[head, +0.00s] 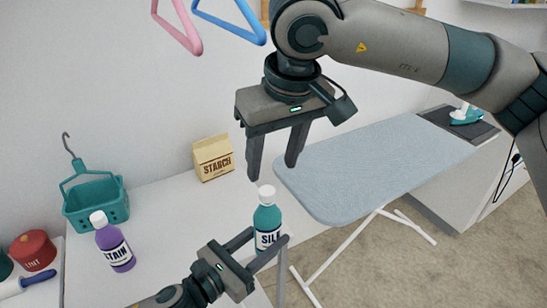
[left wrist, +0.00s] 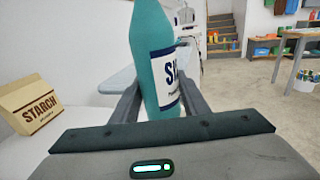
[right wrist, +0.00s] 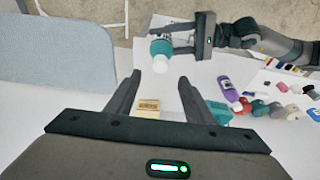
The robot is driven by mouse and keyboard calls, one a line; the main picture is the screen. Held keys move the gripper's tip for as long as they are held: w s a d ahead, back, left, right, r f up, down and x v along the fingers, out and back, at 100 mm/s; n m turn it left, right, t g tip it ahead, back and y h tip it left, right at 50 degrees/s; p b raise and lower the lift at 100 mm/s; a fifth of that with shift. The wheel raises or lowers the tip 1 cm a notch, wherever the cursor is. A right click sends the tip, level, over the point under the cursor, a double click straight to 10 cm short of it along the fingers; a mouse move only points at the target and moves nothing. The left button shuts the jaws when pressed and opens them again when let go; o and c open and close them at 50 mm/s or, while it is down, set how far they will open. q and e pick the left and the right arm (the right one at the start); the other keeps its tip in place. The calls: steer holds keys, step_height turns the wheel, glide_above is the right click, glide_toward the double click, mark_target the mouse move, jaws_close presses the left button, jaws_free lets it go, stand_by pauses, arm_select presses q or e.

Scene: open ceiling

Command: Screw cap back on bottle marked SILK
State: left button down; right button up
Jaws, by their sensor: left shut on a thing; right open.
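The teal SILK bottle (head: 267,217) stands upright in my left gripper (head: 262,243), which is shut around its body. Its teal side and label fill the middle of the left wrist view (left wrist: 150,50), where its top is out of frame. A white cap (head: 266,192) sits on top of the bottle; whether it is tight cannot be told. The cap also shows in the right wrist view (right wrist: 161,63). My right gripper (head: 272,171) is open, pointing down just above the cap, its fingers apart and empty.
A purple STAIN bottle (head: 115,247), a teal basket (head: 96,203) and a STARCH box (head: 213,158) stand on the white counter (head: 165,215). A blue ironing board (head: 370,165) lies right of the bottle.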

mark_target(267, 190)
steer(key=shift+f, duration=0.1)
steer(key=shift+x, duration=3.7)
jaws_close()
